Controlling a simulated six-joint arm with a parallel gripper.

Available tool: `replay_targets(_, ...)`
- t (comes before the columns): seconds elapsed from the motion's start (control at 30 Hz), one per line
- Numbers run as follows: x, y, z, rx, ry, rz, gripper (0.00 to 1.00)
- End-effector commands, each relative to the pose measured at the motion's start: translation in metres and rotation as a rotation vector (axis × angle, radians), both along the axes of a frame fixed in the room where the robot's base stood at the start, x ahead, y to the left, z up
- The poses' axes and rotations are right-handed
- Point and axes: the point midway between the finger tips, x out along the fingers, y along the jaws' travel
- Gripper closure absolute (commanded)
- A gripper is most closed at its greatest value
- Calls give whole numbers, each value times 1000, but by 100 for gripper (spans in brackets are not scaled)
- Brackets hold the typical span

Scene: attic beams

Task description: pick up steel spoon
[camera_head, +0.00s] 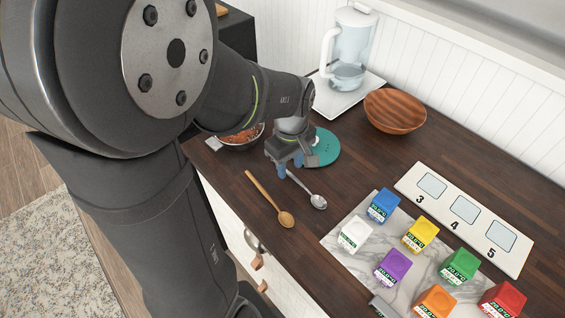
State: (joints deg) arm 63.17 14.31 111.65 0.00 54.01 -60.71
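The steel spoon (318,201) lies on the dark wooden counter, its bowl toward the lower right. Its thin handle runs up and left toward my gripper (290,167). My gripper points down over the handle end, with two blue fingertips that show a gap between them. The fingers hide the end of the handle. I cannot tell whether they touch it. The spoon appears to rest on the counter.
A wooden spoon (286,219) lies just left of the steel spoon. A teal disc (325,148) and a bowl of reddish food (240,145) are close behind my gripper. A marble board (343,251) with several coloured blocks is at right. A wooden bowl (394,110) stands farther back.

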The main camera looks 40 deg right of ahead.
Motion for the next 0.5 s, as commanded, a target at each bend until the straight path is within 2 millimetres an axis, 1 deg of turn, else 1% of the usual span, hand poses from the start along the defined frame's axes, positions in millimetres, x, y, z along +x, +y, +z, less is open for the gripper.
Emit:
replay_targets(0.03,0,1,-8,4,2,0,63)
replay_targets(0.13,0,1,-16,2,0,0,63)
replay_targets(0.37,0,1,-18,1,-1,0,63)
replay_targets(0.4,0,1,-17,1,-1,0,65)
replay_targets(0.47,0,1,-17,1,-1,0,77)
replay_targets(0.5,0,1,-17,1,-1,0,85)
